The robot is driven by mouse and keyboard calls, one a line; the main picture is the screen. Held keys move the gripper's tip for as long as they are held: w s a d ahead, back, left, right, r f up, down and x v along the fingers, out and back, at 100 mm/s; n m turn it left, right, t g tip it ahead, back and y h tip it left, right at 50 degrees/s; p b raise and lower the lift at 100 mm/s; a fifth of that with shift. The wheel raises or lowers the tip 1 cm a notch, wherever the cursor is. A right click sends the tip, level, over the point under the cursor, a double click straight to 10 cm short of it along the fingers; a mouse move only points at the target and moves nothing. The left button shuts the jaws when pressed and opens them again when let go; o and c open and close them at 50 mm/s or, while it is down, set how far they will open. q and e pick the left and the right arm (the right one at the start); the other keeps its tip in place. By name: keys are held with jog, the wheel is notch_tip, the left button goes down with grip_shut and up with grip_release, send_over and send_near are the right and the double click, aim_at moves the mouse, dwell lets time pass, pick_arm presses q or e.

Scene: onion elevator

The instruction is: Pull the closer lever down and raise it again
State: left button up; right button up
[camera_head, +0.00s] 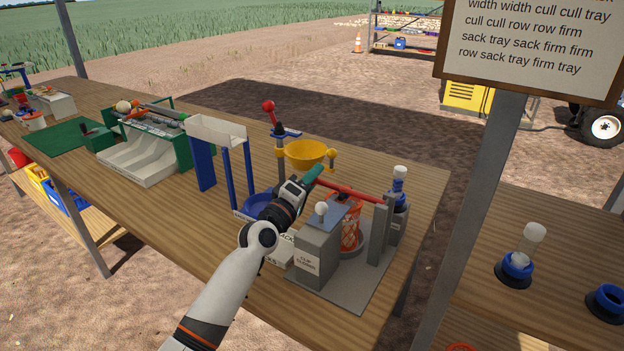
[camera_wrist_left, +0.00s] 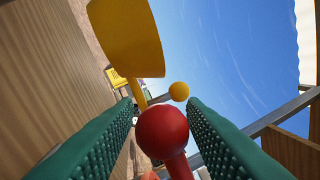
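The closer lever is a red bar (camera_head: 352,192) running from grey posts at the right toward my left gripper (camera_head: 314,176). It is nearly level, slanting slightly up toward the gripper. In the left wrist view its red ball end (camera_wrist_left: 163,132) lies between the two green fingers (camera_wrist_left: 163,105), which stand apart. I cannot tell whether they touch the ball. The ball end is hidden by the gripper in the head view. A farther lever with a red ball (camera_head: 268,106) stands upright behind, to the left. My right gripper is not in view.
A yellow bowl (camera_head: 306,154) stands just behind the gripper. A grey box (camera_head: 318,250) with a white knob (camera_head: 321,208) and an orange patterned sack (camera_head: 350,238) stand beneath the bar. A white chute (camera_head: 217,130) on blue posts is to the left. A dark post (camera_head: 470,220) rises at right.

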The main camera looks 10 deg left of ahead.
pick_arm(q)
jog(key=shift+o, duration=0.8)
jog(key=shift+s+f, duration=0.1)
jog(key=shift+s, duration=0.15)
jog(key=v, duration=1.1)
jog(key=shift+s+a, duration=0.2)
jog(key=shift+s, duration=0.05)
